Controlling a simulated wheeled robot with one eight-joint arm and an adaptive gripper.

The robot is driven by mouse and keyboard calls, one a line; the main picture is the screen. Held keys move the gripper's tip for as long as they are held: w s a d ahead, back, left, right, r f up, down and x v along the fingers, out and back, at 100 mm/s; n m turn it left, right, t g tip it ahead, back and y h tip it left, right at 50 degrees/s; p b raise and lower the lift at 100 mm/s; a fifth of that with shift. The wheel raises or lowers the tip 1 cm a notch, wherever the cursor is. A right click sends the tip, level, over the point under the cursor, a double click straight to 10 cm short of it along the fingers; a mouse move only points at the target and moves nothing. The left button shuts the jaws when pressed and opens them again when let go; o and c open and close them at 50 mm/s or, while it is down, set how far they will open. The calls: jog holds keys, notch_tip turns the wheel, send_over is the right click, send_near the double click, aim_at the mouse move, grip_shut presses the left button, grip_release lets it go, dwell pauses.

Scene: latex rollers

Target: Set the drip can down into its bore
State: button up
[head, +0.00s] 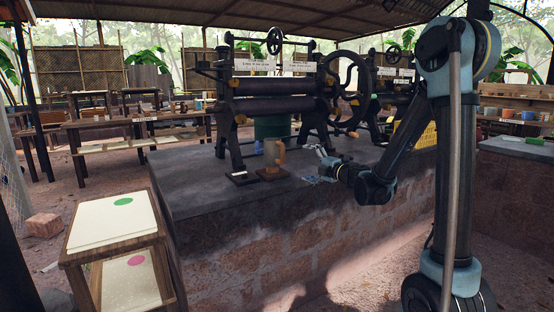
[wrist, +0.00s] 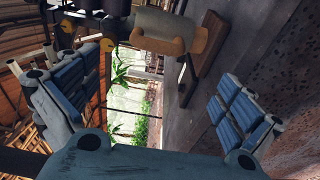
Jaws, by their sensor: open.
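The drip can (head: 269,151) is a small grey can upright at the front of the stone counter, by the roller machine. A tan wooden piece (head: 281,152) shows at its side, and a brown wooden base (head: 272,173) is below it. In the wrist view the grey can (wrist: 160,27) appears sideways at the top, with the tan wood against it. I cannot tell how its bottom sits in the bore, which is hidden. My gripper (head: 322,166) is to the right of the can, apart from it. Its fingers are wide apart and empty in the wrist view (wrist: 158,100).
A dark plate with a white label (head: 242,178) lies left of the wooden base. The roller machine (head: 275,95) with its handwheel stands behind. A small wooden table (head: 112,222) with green and pink dots is at front left. The counter's left part (head: 187,183) is clear.

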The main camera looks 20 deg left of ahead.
aim_at(284, 154)
jog(key=shift+s+x, duration=0.15)
jog(key=shift+x, duration=3.7)
jog(key=shift+s+x, duration=0.15)
jog(key=shift+x, duration=3.65)
jog(key=shift+a+r, duration=0.1)
jog(key=shift+a, duration=0.05)
jog(key=c, duration=1.8)
jog(key=shift+r, duration=0.15)
